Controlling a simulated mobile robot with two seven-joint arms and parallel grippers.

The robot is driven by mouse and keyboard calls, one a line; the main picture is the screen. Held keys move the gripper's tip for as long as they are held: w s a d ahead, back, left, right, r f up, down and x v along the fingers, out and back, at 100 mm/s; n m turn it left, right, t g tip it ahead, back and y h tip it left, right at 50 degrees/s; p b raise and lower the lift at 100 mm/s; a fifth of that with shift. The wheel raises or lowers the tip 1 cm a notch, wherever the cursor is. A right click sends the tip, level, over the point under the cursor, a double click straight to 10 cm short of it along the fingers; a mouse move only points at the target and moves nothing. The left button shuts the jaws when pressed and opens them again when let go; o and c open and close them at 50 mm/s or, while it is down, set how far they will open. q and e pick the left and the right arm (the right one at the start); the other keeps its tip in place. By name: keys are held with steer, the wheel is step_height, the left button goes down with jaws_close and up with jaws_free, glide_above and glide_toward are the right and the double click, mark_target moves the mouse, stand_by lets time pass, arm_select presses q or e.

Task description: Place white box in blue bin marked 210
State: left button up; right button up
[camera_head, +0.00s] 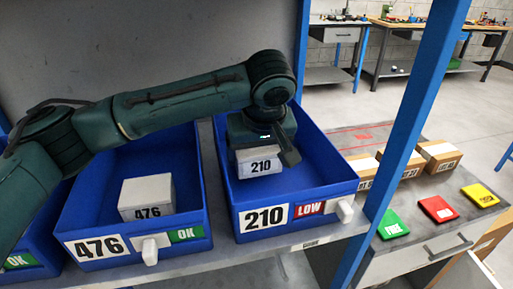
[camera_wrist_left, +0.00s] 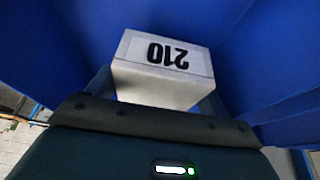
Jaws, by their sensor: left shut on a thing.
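The white box marked 210 (camera_head: 259,163) is held by my left gripper (camera_head: 263,150) inside the blue bin marked 210 (camera_head: 300,222), toward its back. My left gripper is shut on the box from above. In the left wrist view the box (camera_wrist_left: 160,95) sits between the fingers (camera_wrist_left: 158,85), its 210 label upside down, with blue bin walls (camera_wrist_left: 270,50) around it. Whether the box touches the bin floor cannot be told. The bin's front carries a red LOW tag (camera_head: 310,208). My right gripper is not in view.
A blue bin marked 476 (camera_head: 190,250) with a white box marked 476 (camera_head: 146,196) stands to the left. A blue shelf post (camera_head: 405,120) rises at the right. Beyond it, a bench holds cardboard boxes (camera_head: 438,155) and green, red and yellow cards (camera_head: 438,208).

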arm_select(q)
steer(key=shift+f, duration=0.15)
steer(key=o, duration=0.9)
steer(key=shift+r, duration=0.4)
steer(key=v, duration=0.8)
steer(key=shift+w+a+b, duration=0.1)
steer(key=shift+b, duration=0.25)
